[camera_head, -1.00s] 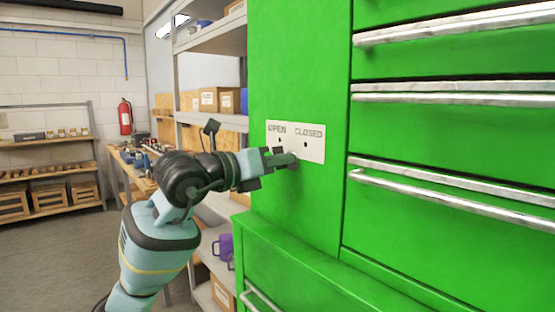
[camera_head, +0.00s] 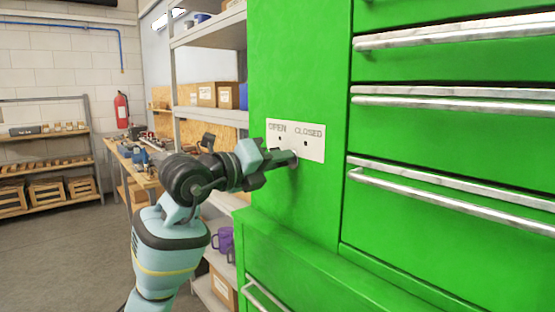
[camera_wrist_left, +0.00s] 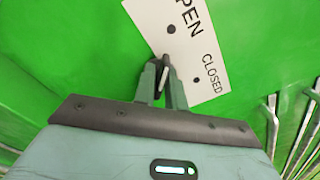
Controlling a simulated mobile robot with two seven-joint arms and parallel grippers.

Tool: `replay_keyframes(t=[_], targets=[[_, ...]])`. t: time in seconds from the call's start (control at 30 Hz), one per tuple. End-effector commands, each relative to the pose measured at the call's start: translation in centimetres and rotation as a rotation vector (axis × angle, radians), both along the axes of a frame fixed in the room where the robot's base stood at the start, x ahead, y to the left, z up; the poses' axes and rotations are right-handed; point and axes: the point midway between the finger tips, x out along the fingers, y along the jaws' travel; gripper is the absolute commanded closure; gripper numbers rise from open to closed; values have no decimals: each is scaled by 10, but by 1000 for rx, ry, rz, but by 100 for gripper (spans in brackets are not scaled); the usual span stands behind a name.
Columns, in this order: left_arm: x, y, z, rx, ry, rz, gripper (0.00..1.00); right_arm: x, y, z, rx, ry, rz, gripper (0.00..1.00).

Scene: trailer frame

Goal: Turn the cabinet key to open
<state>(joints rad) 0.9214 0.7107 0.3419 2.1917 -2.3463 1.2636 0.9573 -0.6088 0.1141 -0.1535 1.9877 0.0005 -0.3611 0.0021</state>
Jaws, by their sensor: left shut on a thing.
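A white plate (camera_head: 313,140) marked OPEN on its left and CLOSED on its right is on the green cabinet (camera_head: 295,60), with a small dark dot below each word. My left gripper (camera_head: 291,159) reaches from the left to the plate's lower edge. In the left wrist view its fingers (camera_wrist_left: 164,78) are shut on the key (camera_wrist_left: 164,76), of which only a pale sliver shows between the tips. The plate looks strongly tilted there, with the gripper rolled relative to it. The fingers hide most of the key and the lock. My right gripper is not in view.
Drawers with metal handles (camera_head: 450,103) fill the cabinet's right side. A lower green cabinet part (camera_head: 290,260) juts out below. A shelving unit with boxes (camera_head: 207,94) stands behind my left arm. Open floor (camera_head: 60,255) lies at the left.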

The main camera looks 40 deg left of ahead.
Motion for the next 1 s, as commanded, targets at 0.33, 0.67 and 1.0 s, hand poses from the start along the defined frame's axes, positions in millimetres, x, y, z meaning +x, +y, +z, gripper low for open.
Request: replay_keyframes(t=[0.33, 0.67, 1.0], targets=[[0, 0, 0, 1, 0, 0, 74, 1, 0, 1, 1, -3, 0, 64], [-1, 0, 0, 2, 0, 0, 71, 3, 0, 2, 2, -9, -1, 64], [-44, 4, -2, 4, 1, 3, 71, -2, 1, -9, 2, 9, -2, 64]])
